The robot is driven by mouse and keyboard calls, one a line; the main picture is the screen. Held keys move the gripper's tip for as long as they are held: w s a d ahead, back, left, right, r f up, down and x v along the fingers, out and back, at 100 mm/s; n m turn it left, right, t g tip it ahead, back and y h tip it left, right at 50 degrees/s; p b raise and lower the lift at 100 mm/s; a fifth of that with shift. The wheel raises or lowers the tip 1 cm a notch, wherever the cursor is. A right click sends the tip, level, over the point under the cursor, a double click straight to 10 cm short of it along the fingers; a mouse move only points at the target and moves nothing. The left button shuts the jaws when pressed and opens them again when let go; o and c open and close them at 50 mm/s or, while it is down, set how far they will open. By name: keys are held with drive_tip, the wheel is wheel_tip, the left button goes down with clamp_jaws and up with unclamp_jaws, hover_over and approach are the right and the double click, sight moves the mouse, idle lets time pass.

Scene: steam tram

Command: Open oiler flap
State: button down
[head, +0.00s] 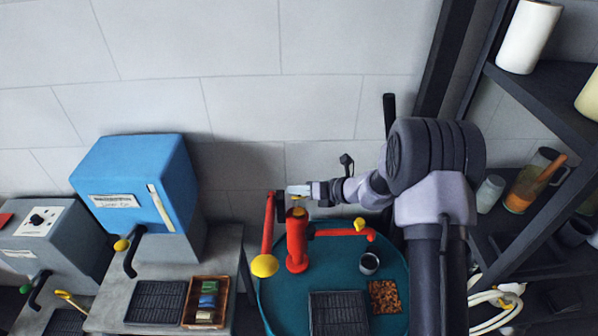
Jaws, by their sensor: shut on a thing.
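A red oiler post (297,245) stands on a teal round table (275,300), with a red arm reaching right to a yellow tip. A small yellow piece (296,210), which looks like the oiler flap, is at the top of the post, partly hidden by my gripper. My gripper (298,191) comes in from the right, just above the post top, and is shut on what looks like this flap. The exact contact and the flap's angle are too small to tell.
A red lever (268,230) with a yellow knob is just left of the post. A metal cup (369,263), a dark grille and a brown-filled tray (384,296) are on the table. A blue box (135,190) stands left; dark shelves (545,100) stand right.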

drive_tip(key=w+m+g+p, duration=0.1)
drive_tip(key=p, duration=0.2)
drive_tip(key=m+g+p, duration=0.1)
drive_tip(key=g+p, duration=0.1)
drive_tip(key=p, duration=0.1)
drive_tip(key=shift+w+r+h, duration=0.15)
drive_tip(key=shift+w+h, duration=0.15)
drive_tip(key=shift+w, duration=0.05)
drive_tip(key=g+b, duration=0.1)
drive_tip(key=b, duration=0.1)
drive_tip(key=w+f+m+g+b, duration=0.1)
drive_tip(key=g+b, duration=0.1)
drive_tip(key=m+g+b, duration=0.1)
drive_tip(key=b, duration=0.1)
drive_tip(key=shift+w+f, duration=0.15)
drive_tip(key=shift+f, duration=0.1)
drive_tip(key=shift+g, duration=0.3)
drive_tip(key=shift+r, duration=0.1)
